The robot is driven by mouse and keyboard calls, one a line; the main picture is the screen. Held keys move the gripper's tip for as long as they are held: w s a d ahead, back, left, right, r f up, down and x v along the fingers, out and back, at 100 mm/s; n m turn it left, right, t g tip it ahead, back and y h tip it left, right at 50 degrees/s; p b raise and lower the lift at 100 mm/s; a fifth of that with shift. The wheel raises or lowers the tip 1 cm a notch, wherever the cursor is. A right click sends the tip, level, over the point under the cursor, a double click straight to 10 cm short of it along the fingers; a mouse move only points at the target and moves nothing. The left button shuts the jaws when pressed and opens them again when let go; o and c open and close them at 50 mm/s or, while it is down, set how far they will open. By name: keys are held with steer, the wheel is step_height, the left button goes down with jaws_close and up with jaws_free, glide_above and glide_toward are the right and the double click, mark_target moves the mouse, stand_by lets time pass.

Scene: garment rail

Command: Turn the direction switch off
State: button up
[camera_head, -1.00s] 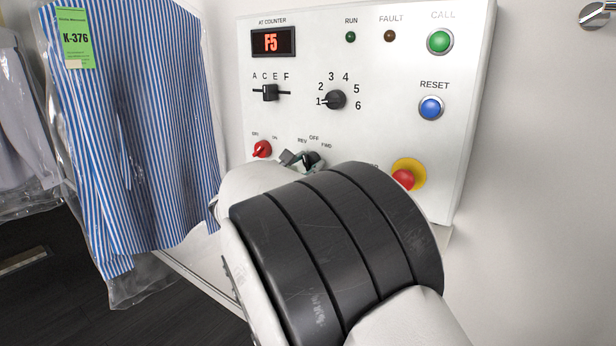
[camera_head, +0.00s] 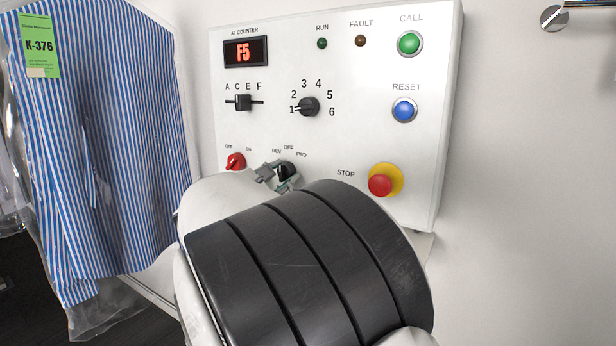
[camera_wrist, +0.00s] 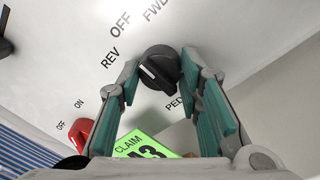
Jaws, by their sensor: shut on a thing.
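The direction switch (camera_head: 286,171) is a round black knob low on the white control panel, under the labels REV, OFF and FWD. In the wrist view the black knob (camera_wrist: 158,72) carries a pale mark on its left part, on the side of the REV label. Its exact setting is hard to read. My gripper (camera_head: 277,177) is at the knob, with its grey and teal fingers on either side of it. In the wrist view my gripper (camera_wrist: 160,66) is shut on the knob. My arm covers the panel's lower edge in the head view.
Close by are a red ON/OFF switch (camera_head: 236,161) and a red STOP button (camera_head: 380,184). A selector (camera_head: 308,107), a slider (camera_head: 243,102) and green and blue buttons sit higher. A bagged striped shirt (camera_head: 110,140) hangs left. A green claim tag (camera_wrist: 145,147) shows in the wrist view.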

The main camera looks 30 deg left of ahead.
steer(key=o, duration=1.2)
steer(key=shift+c, duration=0.2)
steer(key=shift+s, duration=0.1)
